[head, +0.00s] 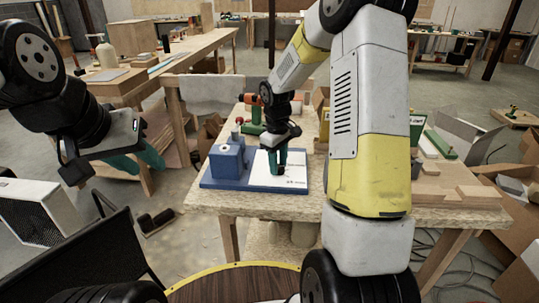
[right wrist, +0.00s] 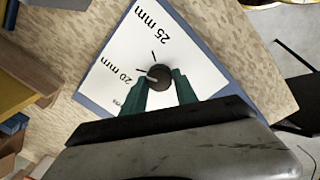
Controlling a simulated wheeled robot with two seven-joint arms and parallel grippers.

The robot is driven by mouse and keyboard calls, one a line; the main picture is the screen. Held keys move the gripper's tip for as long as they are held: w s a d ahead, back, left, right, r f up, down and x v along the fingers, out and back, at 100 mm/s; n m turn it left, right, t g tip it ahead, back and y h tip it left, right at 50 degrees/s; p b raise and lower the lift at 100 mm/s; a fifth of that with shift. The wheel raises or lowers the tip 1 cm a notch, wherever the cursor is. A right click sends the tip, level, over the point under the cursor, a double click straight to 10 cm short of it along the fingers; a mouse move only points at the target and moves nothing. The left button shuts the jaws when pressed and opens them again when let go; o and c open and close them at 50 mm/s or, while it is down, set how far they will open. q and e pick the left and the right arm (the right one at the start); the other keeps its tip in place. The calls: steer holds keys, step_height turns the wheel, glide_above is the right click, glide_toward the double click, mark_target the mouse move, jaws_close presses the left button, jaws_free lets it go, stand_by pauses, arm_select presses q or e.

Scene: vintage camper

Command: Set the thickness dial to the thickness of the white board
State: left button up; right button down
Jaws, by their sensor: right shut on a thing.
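The thickness dial is a black round knob (right wrist: 158,76) on a white panel (head: 294,178), which lies on a blue base (head: 214,183) on the workbench. In the right wrist view the panel reads 20 mm and 25 mm beside tick lines; a third label is partly covered. A pale mark on the knob faces roughly the 20 mm side. My right gripper (right wrist: 162,92) has its green fingers on both sides of the knob, shut on it; it also shows in the head view (head: 278,168). My left gripper (head: 147,163) is open and empty, left of the bench. I cannot tell surely which piece is the white board.
A blue block (head: 226,163) stands on the base left of the panel. A pale white strip (head: 428,147) and wooden pieces (head: 478,194) lie at the bench's right. An orange-and-green tool (head: 250,115) lies behind the base. A round wooden table (head: 235,284) is in front.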

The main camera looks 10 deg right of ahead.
steer(key=shift+n, duration=0.6)
steer(key=c, duration=0.9)
jaws_free()
steer(key=shift+c, duration=0.2)
steer(key=shift+s+a+r, duration=0.1)
steer(key=shift+s+r, duration=0.05)
steer(key=shift+r, duration=3.8)
